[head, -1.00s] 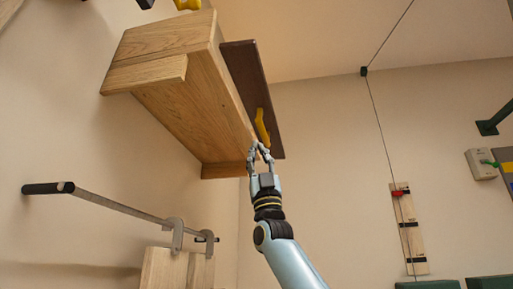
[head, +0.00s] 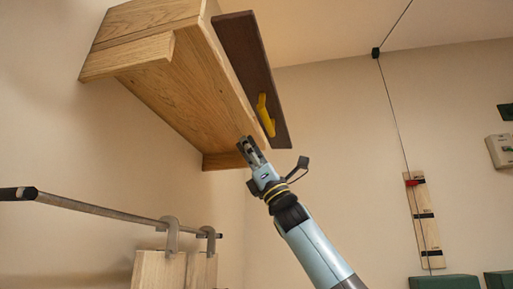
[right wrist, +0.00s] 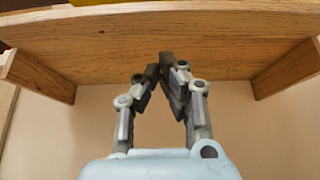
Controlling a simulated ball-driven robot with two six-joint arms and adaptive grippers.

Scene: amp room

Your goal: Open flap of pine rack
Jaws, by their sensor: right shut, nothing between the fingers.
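The pine rack (head: 185,85) is a light wooden box high on the left wall, seen from below. Its flap (head: 238,48) is a dark brown board along the front, with a yellow handle (head: 265,115) near its right end. My right gripper (head: 250,145) is shut and empty below the rack's underside, left of and below the handle. In the right wrist view my right gripper (right wrist: 162,72) points at the rack's wooden underside (right wrist: 200,45); I cannot tell whether it touches. A strip of yellow shows at the top edge there. My left gripper is not in view.
A metal rail (head: 100,210) with a dark end runs along the wall at lower left, and hooks carry a wooden panel (head: 160,270) from it. A cable and a wooden strip (head: 423,220) are on the right wall. The air right of the flap is clear.

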